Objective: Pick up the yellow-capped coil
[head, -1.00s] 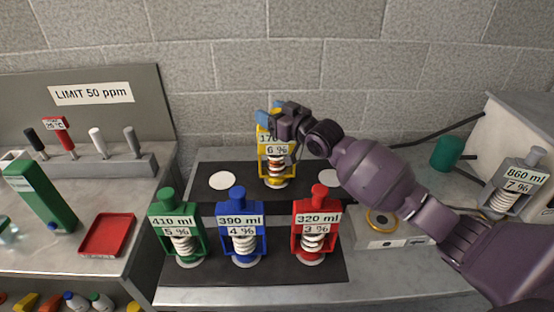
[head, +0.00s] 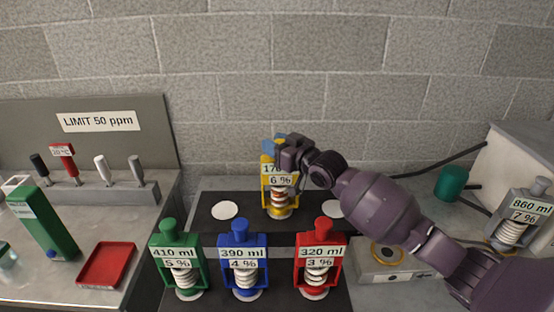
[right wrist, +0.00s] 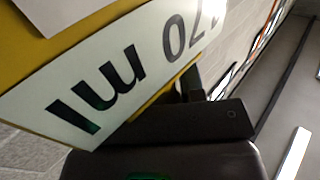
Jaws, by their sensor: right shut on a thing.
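The yellow-capped coil (head: 279,197) stands upright on the rear black step, with labels reading about 170 ml and 6 %. My right gripper (head: 285,148) is shut on its top, and its fingers hide most of the cap. In the right wrist view the yellow coil's label (right wrist: 120,70) fills the upper left, close to the camera, beside the dark gripper. The coil's base appears to rest on the step; I cannot tell whether it is lifted. My left gripper is out of view.
Green (head: 178,262), blue (head: 243,262) and red (head: 318,260) coils stand in the front row. White discs (head: 225,210) flank the yellow coil. A grey 860 ml coil (head: 520,215) stands at right, near a green cylinder (head: 451,183). A red tray (head: 106,264) lies at left.

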